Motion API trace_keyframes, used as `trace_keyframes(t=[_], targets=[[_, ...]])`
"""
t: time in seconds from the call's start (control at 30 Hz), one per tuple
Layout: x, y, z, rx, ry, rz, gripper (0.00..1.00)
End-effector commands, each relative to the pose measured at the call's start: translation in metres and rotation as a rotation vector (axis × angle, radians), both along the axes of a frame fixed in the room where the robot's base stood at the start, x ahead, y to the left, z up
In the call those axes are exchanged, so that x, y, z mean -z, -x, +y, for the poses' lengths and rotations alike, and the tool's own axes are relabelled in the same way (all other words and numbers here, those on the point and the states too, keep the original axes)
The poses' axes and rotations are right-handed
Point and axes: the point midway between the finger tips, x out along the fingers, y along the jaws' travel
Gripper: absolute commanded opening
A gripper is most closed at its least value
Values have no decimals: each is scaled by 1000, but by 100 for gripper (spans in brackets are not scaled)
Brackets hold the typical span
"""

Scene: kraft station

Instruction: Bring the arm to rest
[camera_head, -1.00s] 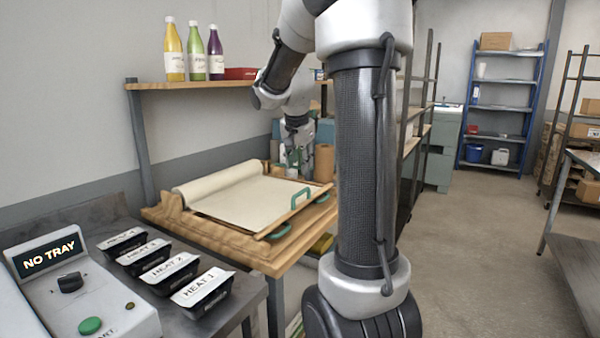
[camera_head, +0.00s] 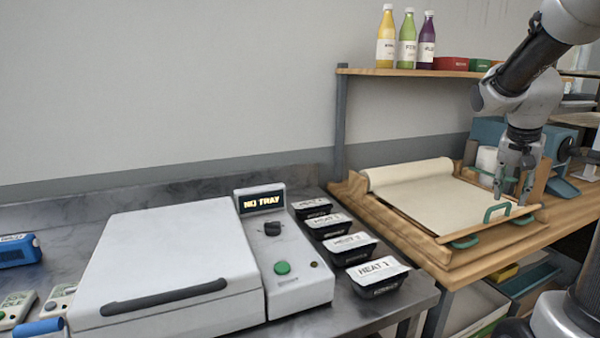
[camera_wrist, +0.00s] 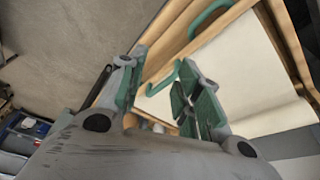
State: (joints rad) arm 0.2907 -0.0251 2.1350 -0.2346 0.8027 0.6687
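My gripper (camera_head: 514,180) hangs pointing down at the right of the head view, over the right side of the paper board. In the wrist view my gripper (camera_wrist: 158,92) has its two green-padded fingers spread apart with nothing between them. The wooden board with cream paper (camera_head: 432,203) lies below and beside it on the wooden bench. One of the board's green handles (camera_head: 497,211) stands close to the fingertips in the head view; I cannot tell whether they touch.
A sealing machine (camera_head: 170,262) with a "NO TRAY" display (camera_head: 262,201) stands on the metal counter. Several black "HEAT" trays (camera_head: 376,272) line up to its right. Bottles (camera_head: 407,42) stand on the shelf (camera_head: 420,73) above the wooden bench.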

Motion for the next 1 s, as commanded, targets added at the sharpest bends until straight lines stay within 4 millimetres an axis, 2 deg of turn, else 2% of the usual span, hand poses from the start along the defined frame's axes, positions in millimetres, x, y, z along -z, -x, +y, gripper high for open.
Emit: trace_keyframes(t=[0.1, 0.3, 0.4, 0.5, 0.63, 0.77, 1.0], targets=[[2, 44, 32, -209, -16, 69, 34], [0, 117, 92, -542, -38, 102, 34], [0, 153, 120, -677, -40, 76, 34], [-1, 177, 140, -742, -36, 24, 34], [-8, 189, 152, -786, -12, -48, 34], [-17, 189, 158, -813, 5, -89, 34], [-18, 188, 159, -818, 5, -90, 34]])
